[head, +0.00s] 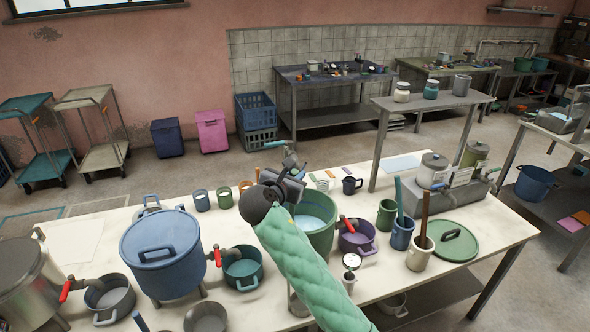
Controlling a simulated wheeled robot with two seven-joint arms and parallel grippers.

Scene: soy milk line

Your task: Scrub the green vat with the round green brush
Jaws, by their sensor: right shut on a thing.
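The green vat (325,240) stands on the long white table in the middle of the view, with pale liquid inside. My right arm, in a green quilted sleeve, reaches in from below and covers the vat's left front. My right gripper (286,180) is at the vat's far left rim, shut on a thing. My left gripper is out of view.
A lidded blue vat (163,255) stands left of my arm. A purple pot (357,239) sits under the green vat's red-handled tap. Cups holding tools (402,236) and a green lid (452,243) are at the right. The table's left part (75,240) has some free room.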

